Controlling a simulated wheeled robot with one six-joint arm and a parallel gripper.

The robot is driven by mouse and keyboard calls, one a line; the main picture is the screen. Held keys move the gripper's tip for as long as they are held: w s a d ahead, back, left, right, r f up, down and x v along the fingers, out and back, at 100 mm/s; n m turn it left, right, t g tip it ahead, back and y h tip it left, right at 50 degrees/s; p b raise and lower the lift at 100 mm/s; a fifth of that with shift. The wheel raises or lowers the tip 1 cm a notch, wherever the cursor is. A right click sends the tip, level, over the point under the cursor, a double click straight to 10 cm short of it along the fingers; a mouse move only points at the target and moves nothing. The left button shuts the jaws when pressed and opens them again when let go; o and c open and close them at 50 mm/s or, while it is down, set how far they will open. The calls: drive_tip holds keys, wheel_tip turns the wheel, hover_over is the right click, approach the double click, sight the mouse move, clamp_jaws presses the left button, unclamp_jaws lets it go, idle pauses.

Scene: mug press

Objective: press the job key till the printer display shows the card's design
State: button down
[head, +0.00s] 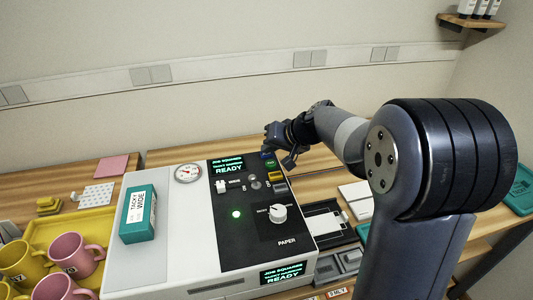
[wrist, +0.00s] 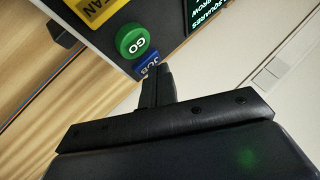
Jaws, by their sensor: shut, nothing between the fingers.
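The blue job key (wrist: 148,68), marked JOB, sits beside the round green GO key (wrist: 134,41) on the printer's dark panel. It also shows at the panel's back edge in the head view (head: 267,155). My gripper (wrist: 156,74) is shut and empty, its fingertips right at the job key and hiding part of it; I cannot tell whether they touch. In the head view my gripper (head: 273,146) is over the panel's back right corner. The printer display (head: 228,166) reads JOB SQUARES, a blurred line, then READY. A front display (head: 283,272) reads the same. I cannot make out which card bears the design.
A teal box (head: 139,213) lies on the white printer's left part. A yellow tray (head: 62,232) with yellow and pink mugs is at the left. A dotted white card (head: 97,195) and pink square (head: 111,167) lie behind it. A dial (head: 278,213) stands on the panel.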

sight(270, 156)
idle(0.4)
drive_tip(key=shift+r+p, duration=0.55)
drive_tip(key=shift+r, duration=0.25)
drive_tip(key=shift+r+p, duration=1.6)
drive_tip(key=shift+r, duration=0.9)
